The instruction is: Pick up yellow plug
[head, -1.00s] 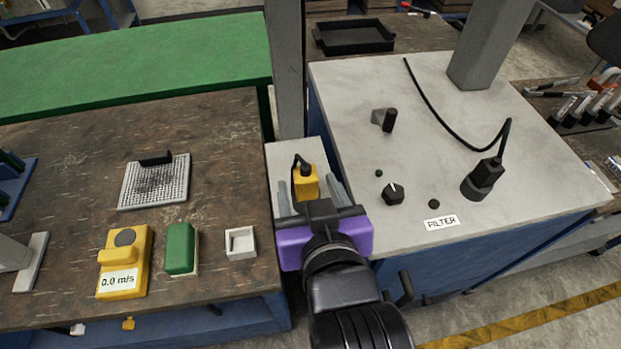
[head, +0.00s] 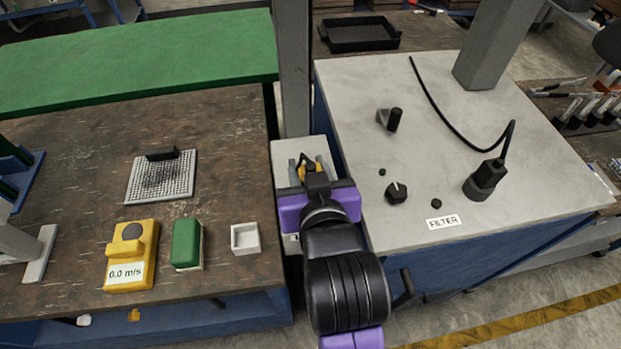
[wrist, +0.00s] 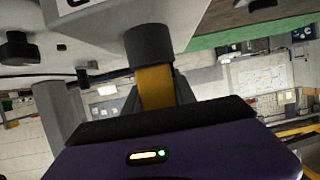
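The yellow plug (head: 319,169) has a dark cable end on top and stands over the low pale shelf between the benches. In the wrist view the yellow plug (wrist: 156,90) meets a dark round cylinder (wrist: 150,46). My gripper (head: 312,171), with a purple body, reaches over the shelf. Its grey fingers lie close against both sides of the plug, with no clear gap in the wrist view (wrist: 157,92). The gripper body hides the lower part of the plug in the head view.
The grey bench (head: 350,85) with knobs, a black plug (head: 487,178) and a FILTER label stands right. The brown bench (head: 70,190) at left holds a yellow meter (head: 131,255), a green block (head: 187,243) and a small white box (head: 245,238). A grey post (head: 295,70) rises behind.

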